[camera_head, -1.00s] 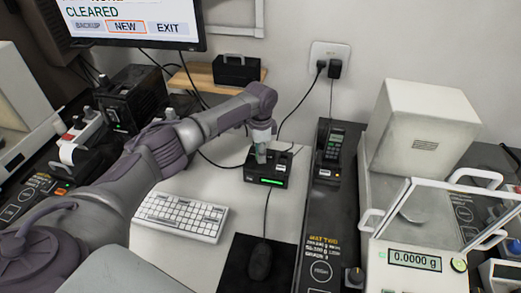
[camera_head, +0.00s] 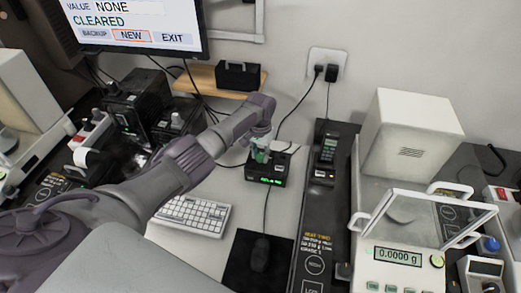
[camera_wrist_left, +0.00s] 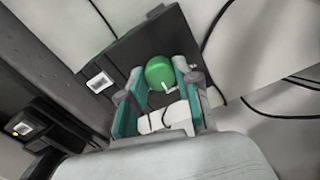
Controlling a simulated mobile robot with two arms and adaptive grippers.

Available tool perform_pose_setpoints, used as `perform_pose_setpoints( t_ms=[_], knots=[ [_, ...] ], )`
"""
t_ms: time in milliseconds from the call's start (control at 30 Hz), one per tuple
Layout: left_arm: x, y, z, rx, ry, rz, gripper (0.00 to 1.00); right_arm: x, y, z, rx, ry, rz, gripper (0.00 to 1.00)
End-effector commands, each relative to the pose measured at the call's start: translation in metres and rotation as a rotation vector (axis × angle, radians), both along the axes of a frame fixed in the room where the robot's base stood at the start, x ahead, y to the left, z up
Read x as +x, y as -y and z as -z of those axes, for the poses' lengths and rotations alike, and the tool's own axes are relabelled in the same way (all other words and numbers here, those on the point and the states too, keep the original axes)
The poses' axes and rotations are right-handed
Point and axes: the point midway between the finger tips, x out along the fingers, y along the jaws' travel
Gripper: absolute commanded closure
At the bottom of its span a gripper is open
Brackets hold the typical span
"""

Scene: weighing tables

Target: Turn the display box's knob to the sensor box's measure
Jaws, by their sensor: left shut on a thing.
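A small black display box (camera_head: 280,181) with a lit green readout sits on the white table in the head view. My left gripper (camera_head: 260,152) is over its top from above. In the left wrist view my left gripper (camera_wrist_left: 160,88) is shut on a round green knob (camera_wrist_left: 159,70), with a teal finger on each side of it. The dark box top (camera_wrist_left: 122,58) shows around the knob, with a small white switch beside it. The readout's digits are too small to read surely. I cannot tell which other box is the sensor box. My right gripper is not in view.
A keyboard (camera_head: 193,214) and a mouse (camera_head: 260,254) lie in front of the display box. A black handset (camera_head: 326,152) stands to its right, then a balance reading 0.0000 g (camera_head: 397,255). Black boxes (camera_head: 138,98) stand at left. Cables run behind.

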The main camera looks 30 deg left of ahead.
Motion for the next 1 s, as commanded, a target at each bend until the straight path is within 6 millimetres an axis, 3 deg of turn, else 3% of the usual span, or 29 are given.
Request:
perform_pose_setpoints(
  t_ms=[400, 1000],
  knots=[
    [0.001, 0.001, -0.003, -0.002, 0.002, -0.396, 1.0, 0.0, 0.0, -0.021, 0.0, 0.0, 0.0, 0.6],
    [0.001, 0.0, -0.002, 0.0, 0.004, -0.915, 1.0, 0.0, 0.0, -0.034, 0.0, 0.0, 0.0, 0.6]
  ],
)
